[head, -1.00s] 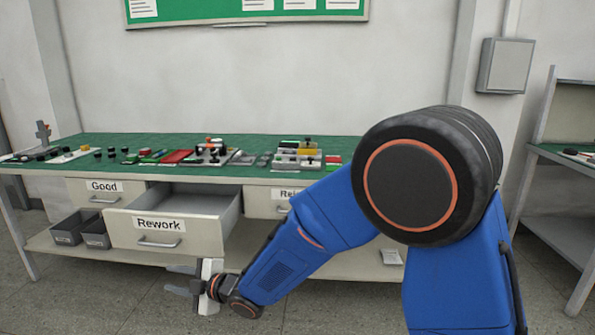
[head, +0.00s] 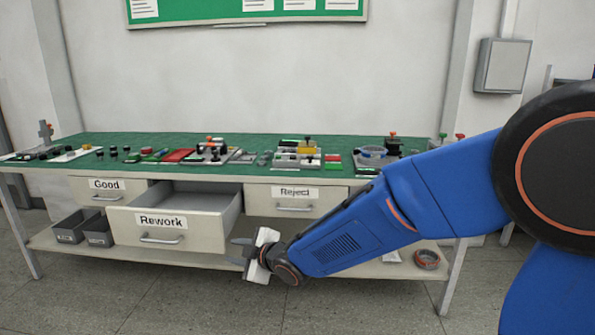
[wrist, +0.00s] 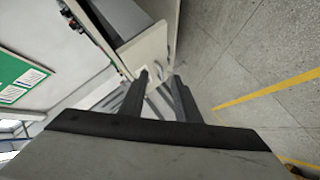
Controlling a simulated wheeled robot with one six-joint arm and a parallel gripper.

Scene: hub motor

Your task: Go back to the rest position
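My gripper (head: 238,252) is at the end of my blue arm, in front of the bench and to the right of the open Rework drawer. Its two fingers stand apart with nothing between them. The Rework drawer (head: 125,232) is pulled out. The part of it that shows inside looks empty.
The Good drawer (head: 80,192) and the Reject drawer (head: 265,202) are closed. The green bench top (head: 250,140) holds several parts and fixtures. Grey bins (head: 70,228) and an orange-rimmed round part (head: 427,259) sit on the lower shelf (head: 350,268). Floor in front is clear.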

